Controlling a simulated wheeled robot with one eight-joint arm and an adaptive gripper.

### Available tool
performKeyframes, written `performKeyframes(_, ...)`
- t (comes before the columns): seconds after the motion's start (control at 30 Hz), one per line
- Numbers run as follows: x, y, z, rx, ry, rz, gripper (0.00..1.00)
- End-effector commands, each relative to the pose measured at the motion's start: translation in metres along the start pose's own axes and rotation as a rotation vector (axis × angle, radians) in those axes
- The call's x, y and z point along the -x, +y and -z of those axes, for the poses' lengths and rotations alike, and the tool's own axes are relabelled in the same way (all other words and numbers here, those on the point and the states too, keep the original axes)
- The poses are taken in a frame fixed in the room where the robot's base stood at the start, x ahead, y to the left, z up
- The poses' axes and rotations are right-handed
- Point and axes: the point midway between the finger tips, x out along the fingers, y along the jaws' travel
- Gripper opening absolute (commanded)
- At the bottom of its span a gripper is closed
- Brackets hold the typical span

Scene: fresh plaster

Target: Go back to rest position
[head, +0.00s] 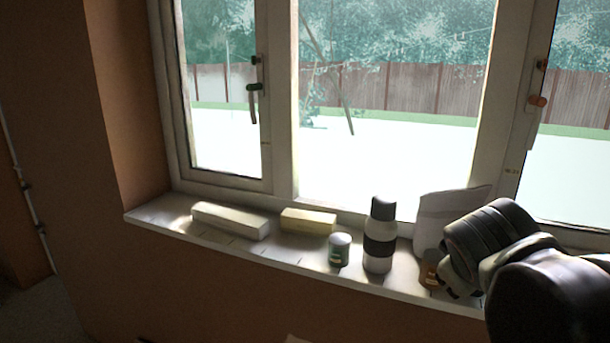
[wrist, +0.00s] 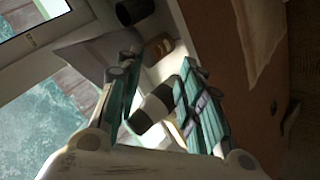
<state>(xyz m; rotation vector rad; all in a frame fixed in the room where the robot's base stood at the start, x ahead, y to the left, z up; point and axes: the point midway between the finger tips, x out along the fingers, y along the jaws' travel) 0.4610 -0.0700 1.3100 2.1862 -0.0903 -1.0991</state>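My gripper (wrist: 157,68) is open, with its two jointed fingers spread apart. In the head view my gripper (head: 452,285) is over the right part of the windowsill (head: 290,256), partly hidden by my dark arm. Nothing is seen gripped between the fingers. A white bottle with a dark cap and band (head: 378,240) stands upright to the left of my gripper; in the wrist view the bottle (wrist: 158,104) shows beyond and between the fingers. A brown jar (head: 428,272) is close to my gripper, and it shows past the fingertips in the wrist view (wrist: 158,48).
A small green jar with a pale lid (head: 339,252), a yellowish block (head: 308,221) and a long pale block (head: 230,220) lie farther left on the sill. A pale upright sheet or bag (head: 446,212) stands behind my gripper. Window frames (head: 281,110) rise behind the sill.

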Motion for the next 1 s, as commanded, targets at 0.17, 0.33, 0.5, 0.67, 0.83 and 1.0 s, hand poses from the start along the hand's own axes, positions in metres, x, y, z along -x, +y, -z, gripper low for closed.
performKeyframes(0.17, -0.025, -0.092, -0.061, -0.282, -0.002, 0.178, 0.35)
performKeyframes(0.33, -0.033, -0.152, -0.092, -0.484, -0.010, 0.312, 0.35)
performKeyframes(0.5, -0.034, -0.177, -0.103, -0.577, -0.018, 0.374, 0.35)
performKeyframes(0.67, -0.033, -0.179, -0.103, -0.588, -0.018, 0.382, 0.35)
performKeyframes(0.83, -0.033, -0.179, -0.103, -0.586, -0.018, 0.381, 0.35)
performKeyframes(1.0, -0.033, -0.178, -0.103, -0.585, -0.018, 0.381, 0.35)
